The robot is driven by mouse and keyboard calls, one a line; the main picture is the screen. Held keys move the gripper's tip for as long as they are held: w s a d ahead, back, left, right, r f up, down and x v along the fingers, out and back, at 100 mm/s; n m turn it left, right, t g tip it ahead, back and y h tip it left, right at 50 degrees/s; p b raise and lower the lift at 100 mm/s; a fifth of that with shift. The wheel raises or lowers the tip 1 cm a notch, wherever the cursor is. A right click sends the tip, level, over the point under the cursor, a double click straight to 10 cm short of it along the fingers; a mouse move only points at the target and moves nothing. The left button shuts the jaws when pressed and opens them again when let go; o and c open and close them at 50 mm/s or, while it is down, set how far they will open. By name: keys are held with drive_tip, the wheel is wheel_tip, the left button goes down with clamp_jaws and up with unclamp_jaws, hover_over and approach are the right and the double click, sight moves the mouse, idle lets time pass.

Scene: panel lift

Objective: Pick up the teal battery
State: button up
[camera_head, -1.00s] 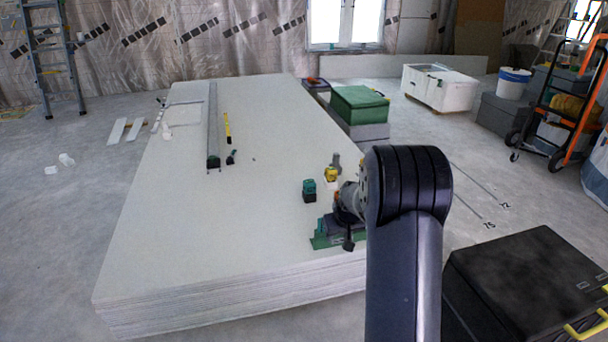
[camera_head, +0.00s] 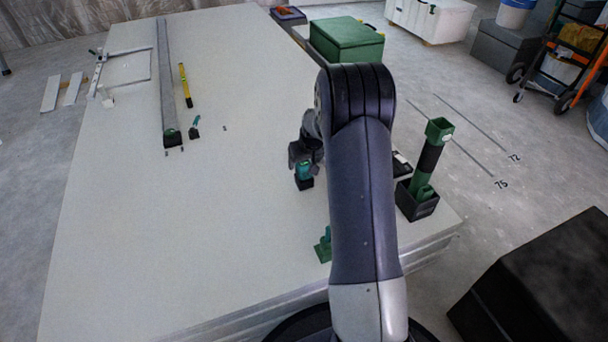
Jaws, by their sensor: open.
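The teal battery (camera_head: 304,168), a small block with a teal top and a black lower part, stands upright on the large pale panel stack (camera_head: 235,190) in the middle of the view. My gripper (camera_head: 304,160) is open and right at the battery, with its dark jaws around or just above the teal top. I cannot tell whether the jaws touch it. My upper arm hides the area just right of the battery.
A green item (camera_head: 323,246) is partly hidden behind my arm. A green and black tube stands in a black holder (camera_head: 418,204) at right. A green box (camera_head: 346,40) is behind. A yellow level (camera_head: 185,86) and a long rail (camera_head: 166,80) lie left. The panel left of the battery is clear.

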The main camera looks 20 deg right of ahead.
sight(304, 164)
drive_tip(key=b+x, duration=0.1)
drive_tip(key=x, duration=0.2)
drive_tip(key=shift+f, duration=0.2)
drive_tip(key=shift+r, duration=0.1)
drive_tip(key=shift+c, duration=0.5)
drive_tip(key=shift+w, duration=0.1)
drive_tip(key=c, duration=1.1)
